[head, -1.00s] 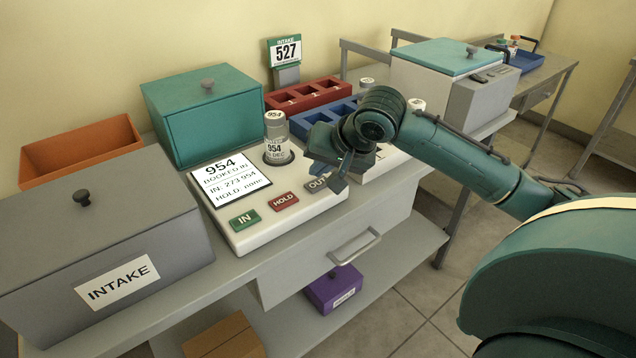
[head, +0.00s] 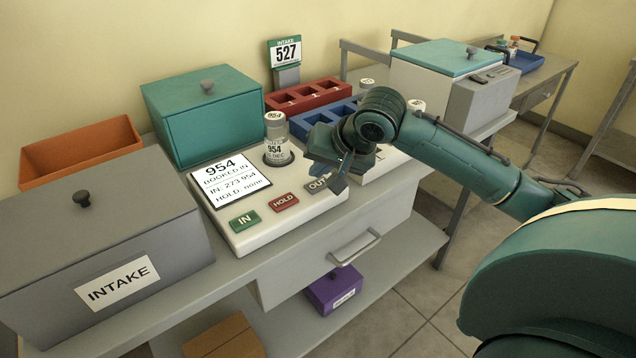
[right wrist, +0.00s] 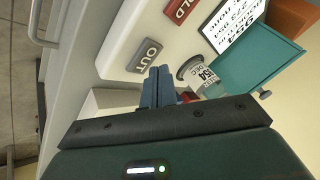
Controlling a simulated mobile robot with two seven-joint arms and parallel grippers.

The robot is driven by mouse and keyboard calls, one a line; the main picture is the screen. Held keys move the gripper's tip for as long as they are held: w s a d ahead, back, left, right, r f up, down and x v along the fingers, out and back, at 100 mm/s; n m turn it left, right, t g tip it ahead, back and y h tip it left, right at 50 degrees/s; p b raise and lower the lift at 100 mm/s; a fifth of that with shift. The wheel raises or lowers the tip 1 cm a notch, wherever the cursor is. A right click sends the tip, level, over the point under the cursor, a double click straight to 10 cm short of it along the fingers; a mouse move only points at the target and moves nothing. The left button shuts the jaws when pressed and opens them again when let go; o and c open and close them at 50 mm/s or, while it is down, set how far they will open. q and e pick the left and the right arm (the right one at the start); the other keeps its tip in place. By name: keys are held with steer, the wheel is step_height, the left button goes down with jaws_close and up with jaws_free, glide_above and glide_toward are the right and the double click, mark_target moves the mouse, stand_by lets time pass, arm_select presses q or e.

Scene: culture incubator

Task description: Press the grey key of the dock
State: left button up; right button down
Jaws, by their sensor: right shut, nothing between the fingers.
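The white dock (head: 240,241) stands on the bench with a green IN key (head: 244,220), a red HOLD key (head: 284,201) and a grey OUT key (head: 316,185). The grey key also shows in the right wrist view (right wrist: 144,56). The dock's screen (head: 229,181) reads 954, booked in, IN: 273 954, HOLD: none. A vial marked 954 (head: 276,142) stands upright in the dock's round seat. My right gripper (head: 339,182) is shut and empty, its tips close beside the grey key; I cannot tell whether they touch it. My left gripper is not in view.
A teal lidded box (head: 213,120), a grey INTAKE box (head: 95,235) and an orange bin (head: 80,150) stand left of the dock. Red (head: 306,95) and blue (head: 312,119) racks lie behind it. A drawer handle (head: 355,247) juts out below the bench edge.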

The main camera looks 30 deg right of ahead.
stand_by(0.6)
steer(key=shift+f+p, duration=0.3)
steer(key=shift+f, duration=0.1)
stand_by(0.4)
